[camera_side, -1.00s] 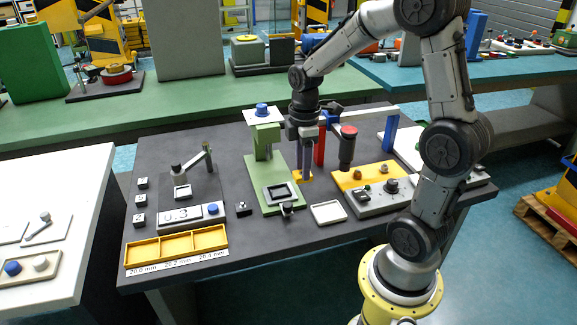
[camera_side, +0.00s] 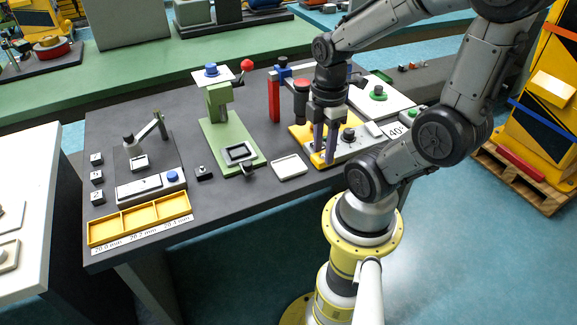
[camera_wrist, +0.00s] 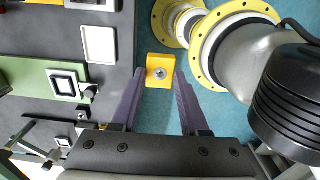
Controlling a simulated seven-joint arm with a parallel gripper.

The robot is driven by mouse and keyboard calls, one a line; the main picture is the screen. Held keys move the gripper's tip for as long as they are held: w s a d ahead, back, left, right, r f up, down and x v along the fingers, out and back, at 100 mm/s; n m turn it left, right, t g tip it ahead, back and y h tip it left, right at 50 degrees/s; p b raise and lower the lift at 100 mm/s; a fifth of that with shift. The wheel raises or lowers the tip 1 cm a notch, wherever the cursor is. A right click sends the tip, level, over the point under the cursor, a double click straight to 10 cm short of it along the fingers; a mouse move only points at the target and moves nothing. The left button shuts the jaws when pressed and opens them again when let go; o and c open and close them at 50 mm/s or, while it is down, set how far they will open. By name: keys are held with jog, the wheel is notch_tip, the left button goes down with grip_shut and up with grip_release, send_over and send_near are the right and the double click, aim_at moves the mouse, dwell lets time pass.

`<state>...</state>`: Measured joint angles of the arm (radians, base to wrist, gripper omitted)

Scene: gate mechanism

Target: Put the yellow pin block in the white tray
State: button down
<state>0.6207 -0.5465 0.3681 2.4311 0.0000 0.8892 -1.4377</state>
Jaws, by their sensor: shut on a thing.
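The yellow pin block (camera_wrist: 160,70) is held between the fingertips of my gripper (camera_wrist: 160,82) in the wrist view, its round pin facing the camera. In the side view my gripper (camera_side: 325,150) points down, right of the white tray, with the yellow block low between its fingers. The white tray (camera_side: 290,167) lies flat and empty on the dark table, between the green fixture and the yellow plate. In the wrist view the tray (camera_wrist: 100,44) is up and left of the block. The block shows against the floor there, past the table edge, apart from the tray.
The green fixture (camera_side: 219,140) stands left of the tray. A grey control panel (camera_side: 345,150) with knobs and a yellow plate (camera_side: 300,134) lie by my gripper. A red post (camera_side: 274,97) stands behind. A yellow three-part bin (camera_side: 140,218) is at front left.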

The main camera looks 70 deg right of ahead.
jog(key=shift+d+r, duration=0.1)
jog(key=shift+d, duration=0.1)
jog(key=w+d+f, duration=0.2)
jog(key=w+f, duration=0.1)
jog(key=w+d+f, duration=0.3)
jog(key=w, duration=0.1)
jog(key=w+d+f, duration=0.3)
jog(key=shift+w+f, duration=0.1)
jog(key=shift+w, duration=0.15)
jog(key=shift+w+d+f, duration=0.15)
jog(key=shift+f, duration=1.7)
jog(key=shift+f, duration=0.15)
jog(key=shift+c, duration=2.1)
grip_release()
